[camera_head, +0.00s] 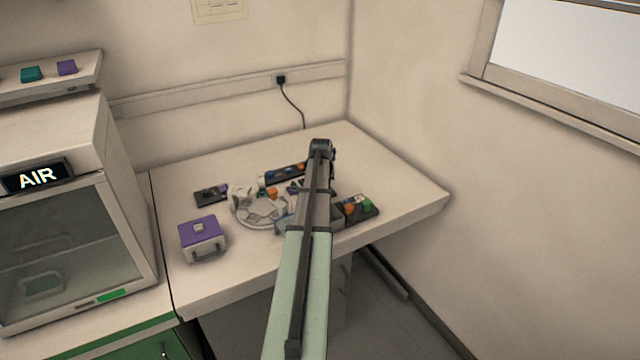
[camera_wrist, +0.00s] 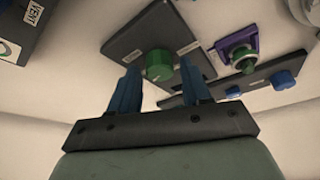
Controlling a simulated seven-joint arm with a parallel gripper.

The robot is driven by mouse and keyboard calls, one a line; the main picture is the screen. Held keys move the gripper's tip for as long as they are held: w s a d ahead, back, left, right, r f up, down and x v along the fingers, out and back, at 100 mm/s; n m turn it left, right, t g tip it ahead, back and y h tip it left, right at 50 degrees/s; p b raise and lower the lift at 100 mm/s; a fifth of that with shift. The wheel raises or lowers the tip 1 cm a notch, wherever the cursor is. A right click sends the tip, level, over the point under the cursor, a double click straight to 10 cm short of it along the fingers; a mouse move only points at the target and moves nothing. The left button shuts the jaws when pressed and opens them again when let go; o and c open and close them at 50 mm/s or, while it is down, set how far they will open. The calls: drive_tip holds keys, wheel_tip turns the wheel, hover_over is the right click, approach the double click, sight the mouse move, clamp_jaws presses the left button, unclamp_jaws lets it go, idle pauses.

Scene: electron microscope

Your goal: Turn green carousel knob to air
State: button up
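In the wrist view a round green knob (camera_wrist: 158,65) sits on a dark plate (camera_wrist: 128,44) with small pale labels on either side of it; I cannot read them. My gripper (camera_wrist: 160,66) is open, with its two blue fingers apart, one on each side of the knob. A gap shows between the knob and the right finger; I cannot tell if the left finger touches it. In the head view my arm covers part of the table, and the gripper cannot be made out. The carousel (camera_head: 262,210) is a pale round unit on the table, partly behind my arm.
A second green knob on a purple plate (camera_wrist: 239,52) and a panel with a blue knob (camera_wrist: 283,80) lie to the right in the wrist view. In the head view a purple-topped box (camera_head: 200,232) stands front left. A display reading AIR (camera_head: 37,177) is on the cabinet.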

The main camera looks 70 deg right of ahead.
drive_tip(key=shift+o, duration=0.8)
drive_tip(key=v, duration=1.4)
